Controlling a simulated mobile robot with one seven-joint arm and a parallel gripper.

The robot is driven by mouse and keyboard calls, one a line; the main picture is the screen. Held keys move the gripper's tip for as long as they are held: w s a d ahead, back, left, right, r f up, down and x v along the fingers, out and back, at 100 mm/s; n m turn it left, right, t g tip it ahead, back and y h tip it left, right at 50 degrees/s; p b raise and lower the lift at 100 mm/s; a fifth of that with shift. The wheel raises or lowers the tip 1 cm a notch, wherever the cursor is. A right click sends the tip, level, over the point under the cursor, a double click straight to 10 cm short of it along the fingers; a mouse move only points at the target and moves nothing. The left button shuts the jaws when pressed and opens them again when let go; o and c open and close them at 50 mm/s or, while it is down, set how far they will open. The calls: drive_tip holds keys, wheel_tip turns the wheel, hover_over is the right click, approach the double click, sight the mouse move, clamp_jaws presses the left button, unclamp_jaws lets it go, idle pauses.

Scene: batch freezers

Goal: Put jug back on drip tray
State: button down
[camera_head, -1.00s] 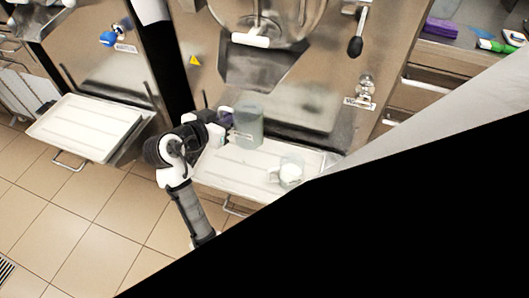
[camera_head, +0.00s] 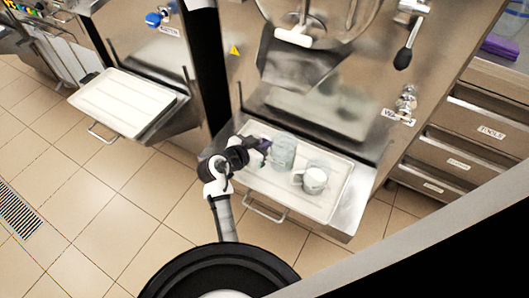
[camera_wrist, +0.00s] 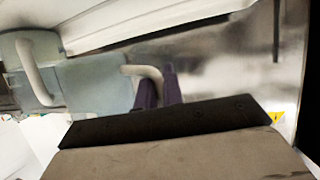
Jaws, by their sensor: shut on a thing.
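The jug (camera_head: 283,153) is a clear, bluish-grey measuring jug, upright at the white drip tray (camera_head: 272,190) under the middle machine. I cannot tell whether its base touches the tray. My gripper (camera_head: 262,147) is at the jug's left side. In the wrist view, the purple fingers of my gripper (camera_wrist: 158,90) are shut on the jug's handle, and the jug's body (camera_wrist: 95,85) is to their left. The fingertips are partly hidden behind the dark gripper housing.
A second jug (camera_head: 315,181) with white content stands on the tray, right of and near the held one. The machine's steel front (camera_head: 320,115) rises behind. Another white tray (camera_head: 122,102) is at left. Tiled floor lies open in front.

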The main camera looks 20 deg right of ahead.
drive_tip(key=shift+f, duration=2.6)
drive_tip(key=shift+f, duration=0.2)
drive_tip(key=c, duration=1.5)
unclamp_jaws()
drive_tip(key=shift+r, duration=0.25)
drive_tip(key=b+v, duration=0.1)
drive_tip(key=v, duration=1.1)
drive_tip(key=shift+f, duration=0.15)
